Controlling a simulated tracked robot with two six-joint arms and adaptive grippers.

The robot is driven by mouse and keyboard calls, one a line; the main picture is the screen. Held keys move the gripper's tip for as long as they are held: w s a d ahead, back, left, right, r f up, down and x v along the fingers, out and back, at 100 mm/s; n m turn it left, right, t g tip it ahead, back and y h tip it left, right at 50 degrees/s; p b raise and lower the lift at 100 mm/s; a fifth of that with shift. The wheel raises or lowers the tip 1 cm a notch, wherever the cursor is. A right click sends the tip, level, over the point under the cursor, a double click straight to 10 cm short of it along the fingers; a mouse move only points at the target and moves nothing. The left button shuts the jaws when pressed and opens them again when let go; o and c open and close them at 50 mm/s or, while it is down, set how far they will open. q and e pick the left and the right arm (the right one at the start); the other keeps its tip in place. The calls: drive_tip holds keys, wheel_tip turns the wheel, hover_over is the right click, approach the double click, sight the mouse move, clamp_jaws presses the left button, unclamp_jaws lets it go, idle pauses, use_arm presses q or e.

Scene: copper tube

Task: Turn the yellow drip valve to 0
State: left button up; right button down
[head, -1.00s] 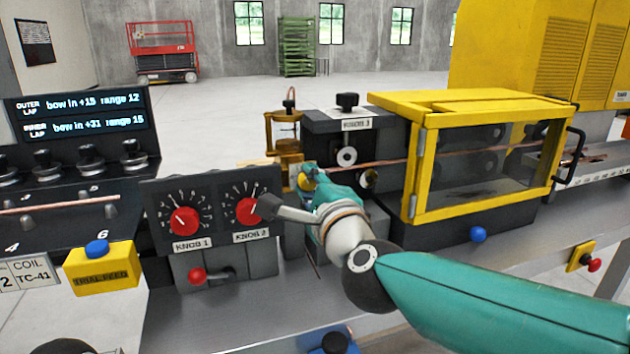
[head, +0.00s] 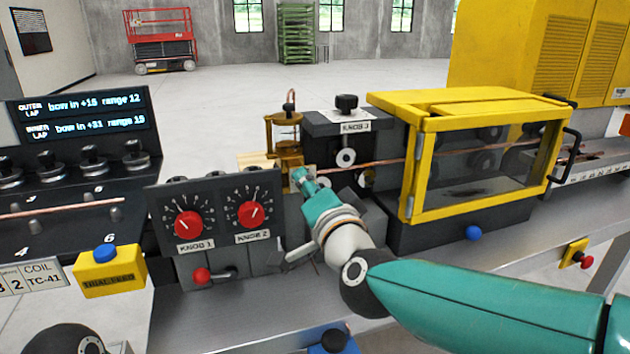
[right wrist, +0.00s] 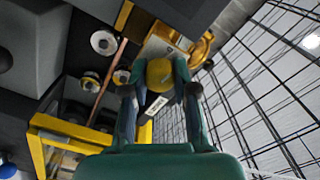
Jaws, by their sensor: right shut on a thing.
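The yellow drip valve knob (right wrist: 159,73) shows in the right wrist view as a round yellow cap between my right gripper's fingers. My right gripper (right wrist: 160,85) is shut on it, with one finger on each side. A small white label hangs just below the knob. In the head view my right gripper (head: 299,176) reaches to the base of the brass drip oiler (head: 286,140), and its fingers and wrist hide the knob there. I cannot read any scale for the valve. My left gripper is not in view.
The panel with red KNOB 1 (head: 188,224) and KNOB 2 (head: 250,215) stands left of my right wrist. The yellow-framed guard (head: 480,160) is on the right. A copper tube (head: 390,160) runs behind my gripper. A wire mesh (right wrist: 265,75) shows in the right wrist view.

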drive_tip(key=shift+a+f+n+p, duration=0.15)
drive_tip(key=shift+f+n+p, duration=0.2)
drive_tip(key=shift+n, duration=0.75)
drive_tip(key=shift+f, duration=0.1)
drive_tip(key=c, duration=0.9)
unclamp_jaws()
drive_tip(key=shift+r, duration=0.25)
drive_tip(key=shift+s, duration=0.1)
drive_tip(key=v, duration=1.1)
drive_tip(key=shift+s, duration=0.35)
drive_tip(key=shift+d, duration=0.25)
